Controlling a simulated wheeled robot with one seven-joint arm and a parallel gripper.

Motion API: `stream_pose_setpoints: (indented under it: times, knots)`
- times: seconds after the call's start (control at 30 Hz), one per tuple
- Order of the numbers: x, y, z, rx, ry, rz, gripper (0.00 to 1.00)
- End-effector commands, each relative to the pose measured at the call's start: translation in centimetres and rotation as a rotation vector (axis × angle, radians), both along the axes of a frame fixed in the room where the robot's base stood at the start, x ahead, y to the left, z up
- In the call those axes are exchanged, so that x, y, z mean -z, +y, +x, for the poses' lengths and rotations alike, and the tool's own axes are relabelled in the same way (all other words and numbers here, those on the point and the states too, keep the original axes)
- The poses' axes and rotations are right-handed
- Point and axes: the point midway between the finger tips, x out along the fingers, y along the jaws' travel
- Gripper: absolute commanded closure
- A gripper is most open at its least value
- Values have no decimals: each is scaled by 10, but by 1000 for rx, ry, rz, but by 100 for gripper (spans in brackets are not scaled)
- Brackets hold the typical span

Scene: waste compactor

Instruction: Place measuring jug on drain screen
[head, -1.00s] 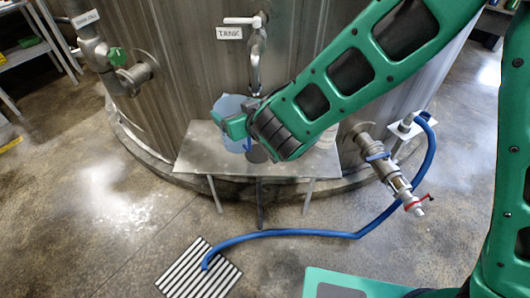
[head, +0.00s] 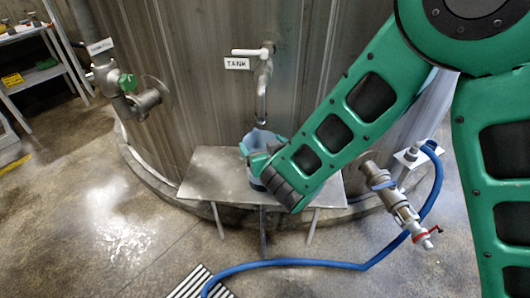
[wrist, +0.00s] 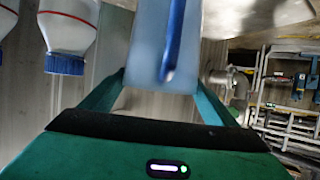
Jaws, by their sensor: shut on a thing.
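The measuring jug (head: 263,141) is pale translucent blue and is held by my gripper (head: 258,160), above the shelf and below the tank tap. In the wrist view the jug (wrist: 150,45) shows close up with its darker blue handle, between the two green fingers of my gripper (wrist: 155,90). A dark round piece (head: 256,184) on the shelf, possibly the drain screen, shows just under the jug and is mostly hidden by my gripper. I cannot tell whether the jug's base touches it. A black-and-white striped grate (head: 198,285) lies on the floor.
The metal shelf (head: 212,172) stands against the tank (head: 190,90). The tap (head: 262,75) hangs over it. White bottles with blue caps (wrist: 68,35) appear upside down in the wrist view.

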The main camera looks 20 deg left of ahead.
Motion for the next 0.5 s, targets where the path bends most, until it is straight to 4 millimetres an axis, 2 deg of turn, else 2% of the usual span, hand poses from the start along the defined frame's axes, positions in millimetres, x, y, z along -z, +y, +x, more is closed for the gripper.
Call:
stream_pose_setpoints:
  times: [0.03, 0.2, 0.5]
  knots:
    - [9, 0, -1, -1, 2, -4, 56]
    - [25, 0, 0, 1, 1, -2, 56]
    - [26, 0, 0, 1, 0, 0, 56]
